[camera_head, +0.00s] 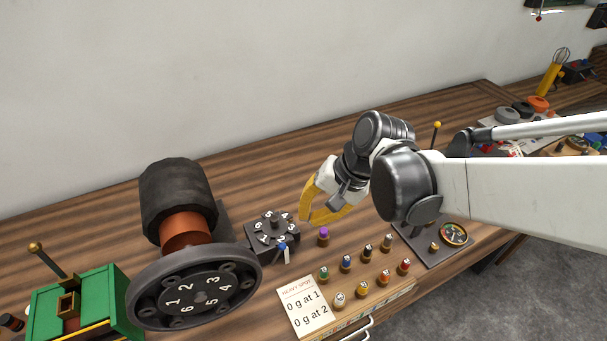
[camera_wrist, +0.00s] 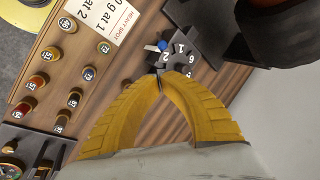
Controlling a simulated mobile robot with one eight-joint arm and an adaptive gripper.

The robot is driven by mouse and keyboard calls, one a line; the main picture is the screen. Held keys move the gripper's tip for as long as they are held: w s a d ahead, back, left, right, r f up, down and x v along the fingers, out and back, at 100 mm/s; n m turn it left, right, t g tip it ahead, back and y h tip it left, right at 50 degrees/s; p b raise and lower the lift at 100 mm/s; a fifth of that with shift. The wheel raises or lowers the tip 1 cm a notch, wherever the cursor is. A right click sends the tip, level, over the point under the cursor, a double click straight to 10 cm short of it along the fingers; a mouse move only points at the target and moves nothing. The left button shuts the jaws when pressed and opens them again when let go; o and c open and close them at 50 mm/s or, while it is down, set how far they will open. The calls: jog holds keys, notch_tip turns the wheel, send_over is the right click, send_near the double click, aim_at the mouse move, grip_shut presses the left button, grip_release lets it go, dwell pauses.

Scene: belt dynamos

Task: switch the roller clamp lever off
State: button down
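Two ball-topped levers show in the head view: one (camera_head: 437,127) stands upright behind my forearm on the right, and one (camera_head: 36,248) leans on the green housing (camera_head: 90,305) at the far left. I cannot tell which is the roller clamp lever. My gripper (camera_head: 306,220) is over the middle of the bench, apart from both levers. Its yellow fingers meet at the tips in the wrist view (camera_wrist: 158,74), with nothing seen between them. The tips point toward a dark numbered block (camera_head: 271,232) with a blue-tipped peg (camera_head: 283,249). My arm hides part of the right side.
A dark numbered wheel (camera_head: 195,290) with a black roller (camera_head: 177,190) stands left of the block. Several small numbered pegs and a "heavy spot" card (camera_head: 305,307) lie in front. A gauge panel (camera_head: 453,234) is at right. The bench near the wall is clear.

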aim_at(286, 239)
jog(key=shift+a+f, duration=0.15)
jog(key=shift+a, duration=0.15)
jog(key=b+x, duration=0.3)
jog(key=x, duration=0.7)
jog(key=shift+s+b, duration=0.15)
jog(key=shift+b, duration=0.25)
